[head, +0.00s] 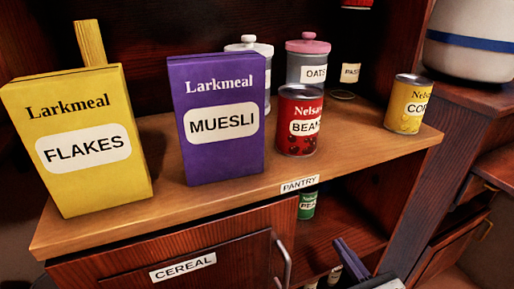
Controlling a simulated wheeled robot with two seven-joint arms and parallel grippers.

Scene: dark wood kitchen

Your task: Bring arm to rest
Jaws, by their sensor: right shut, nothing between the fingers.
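My right gripper (344,246) shows at the bottom edge, right of the middle, in front of the lower cupboard opening. Its dark fingers are together with nothing between them. It is below the pantry shelf and apart from the goods on it. Most of my right arm is cut off by the bottom edge. My left gripper is not in view.
The pantry shelf (200,210) bears a yellow flakes box (80,180), purple muesli box (217,160), red beans can (297,145), yellow can (405,120) and jars (307,65). A green can (307,208) stands below. A metal handle (284,265) sticks out nearby.

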